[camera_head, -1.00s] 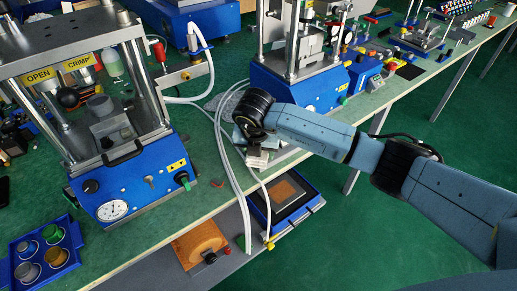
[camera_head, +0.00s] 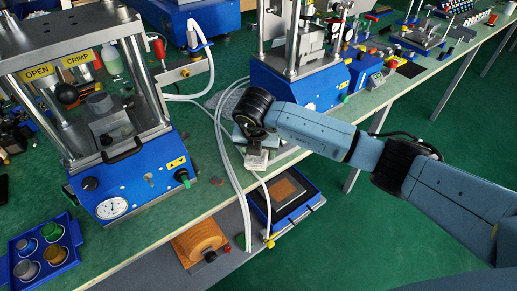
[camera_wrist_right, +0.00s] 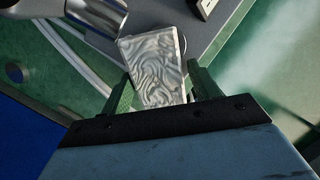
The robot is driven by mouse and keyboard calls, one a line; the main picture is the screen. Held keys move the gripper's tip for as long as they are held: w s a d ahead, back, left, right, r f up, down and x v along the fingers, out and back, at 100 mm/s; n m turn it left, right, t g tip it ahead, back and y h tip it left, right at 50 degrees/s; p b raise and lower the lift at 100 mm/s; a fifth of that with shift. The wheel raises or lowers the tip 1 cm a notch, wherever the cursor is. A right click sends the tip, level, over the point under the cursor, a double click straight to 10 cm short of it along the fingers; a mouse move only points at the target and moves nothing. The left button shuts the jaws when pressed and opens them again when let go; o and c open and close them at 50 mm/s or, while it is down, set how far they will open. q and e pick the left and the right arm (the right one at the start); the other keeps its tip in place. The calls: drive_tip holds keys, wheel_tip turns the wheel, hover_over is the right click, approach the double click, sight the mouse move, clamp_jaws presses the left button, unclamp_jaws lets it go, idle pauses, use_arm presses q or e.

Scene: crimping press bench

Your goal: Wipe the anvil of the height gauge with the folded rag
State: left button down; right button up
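The folded rag (camera_wrist_right: 157,68) is a flat grey block with a wavy pattern, between the two green fingers of my right gripper (camera_wrist_right: 163,88) in the wrist view. The fingers close on its sides. In the head view the rag (camera_head: 257,161) shows as a small pale block below my dark wrist joint; the fingers are mostly hidden there. A shiny metal cylinder (camera_wrist_right: 98,14) and a dark grey plate (camera_wrist_right: 212,38) lie just beyond the rag. I cannot tell whether they belong to the height gauge, or whether the rag touches them. The anvil is not clearly visible. My left gripper is out of view.
A blue crimping press (camera_head: 140,186) stands left, another blue press (camera_head: 290,82) behind my right arm. White hoses (camera_head: 226,150) run close beside the wrist. A blue cup tray (camera_head: 44,254) is at lower left.

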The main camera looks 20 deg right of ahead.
drive_tip(key=shift+r+p, duration=0.3)
drive_tip(key=shift+r, duration=0.05)
drive_tip(key=shift+c, duration=0.2)
drive_tip(key=c, duration=0.6)
drive_tip(key=shift+c, duration=0.2)
drive_tip(key=shift+d, duration=0.15)
